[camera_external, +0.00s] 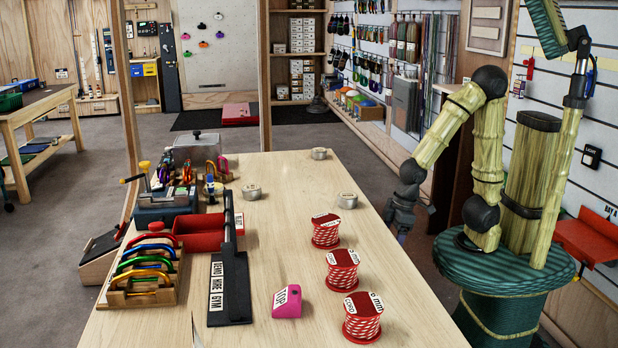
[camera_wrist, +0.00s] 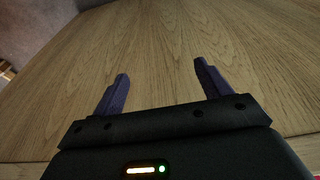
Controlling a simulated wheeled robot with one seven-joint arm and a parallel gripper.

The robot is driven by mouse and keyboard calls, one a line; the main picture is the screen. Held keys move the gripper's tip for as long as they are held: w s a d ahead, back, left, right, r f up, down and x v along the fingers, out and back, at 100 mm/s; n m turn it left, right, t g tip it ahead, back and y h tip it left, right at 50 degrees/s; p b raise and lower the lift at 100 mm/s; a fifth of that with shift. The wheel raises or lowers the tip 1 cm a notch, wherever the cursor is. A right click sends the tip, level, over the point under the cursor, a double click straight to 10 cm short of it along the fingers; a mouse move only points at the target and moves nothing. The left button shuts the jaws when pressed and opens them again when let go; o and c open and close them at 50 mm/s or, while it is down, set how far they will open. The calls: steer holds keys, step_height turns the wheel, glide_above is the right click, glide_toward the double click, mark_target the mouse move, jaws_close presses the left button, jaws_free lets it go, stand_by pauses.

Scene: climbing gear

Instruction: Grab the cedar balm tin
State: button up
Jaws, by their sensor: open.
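Three small round metal tins stand on the wooden table in the external view: one at the far end (camera_external: 319,153), one left of the middle (camera_external: 251,192) and one near the right edge (camera_external: 347,200). Their labels are too small to read, so I cannot tell which is the cedar balm. My gripper (camera_external: 402,238) hangs low by the table's right edge, to the right of the nearest tin and apart from it. In the wrist view my gripper (camera_wrist: 162,70) is open and empty, its dark fingers spread before bare wood. No tin shows there.
Red-and-white cord spools (camera_external: 343,271) line the table's right side. A pink block (camera_external: 287,302), a black sign stand (camera_external: 230,290), a red tray (camera_external: 200,233) and a rack of coloured carabiners (camera_external: 143,275) occupy the front and left. The table's middle (camera_external: 290,225) is clear.

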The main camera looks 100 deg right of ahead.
steer(key=w+d+r+p, duration=0.2)
steer(key=r+p, duration=0.9)
steer(key=p, duration=0.1)
steer(key=w+d+r+p, duration=0.1)
steer(key=d+r+p, duration=0.2)
steer(key=r+p, duration=0.9)
steer(key=s+d+f+n+t+h+p, duration=0.1)
steer(key=d+f+n+h+p, duration=0.25)
steer(key=d, duration=0.55)
steer(key=d+f+n+h+p, duration=0.2)
steer(key=d+f+h, duration=0.15)
steer(key=d, duration=0.65)
steer(key=s+d+r+n+t+h, duration=0.1)
steer(key=d+n+t, duration=0.6)
steer(key=n, duration=1.6)
steer(key=s+d+r, duration=0.1)
steer(key=d, duration=0.2)
steer(key=shift+r, duration=0.3)
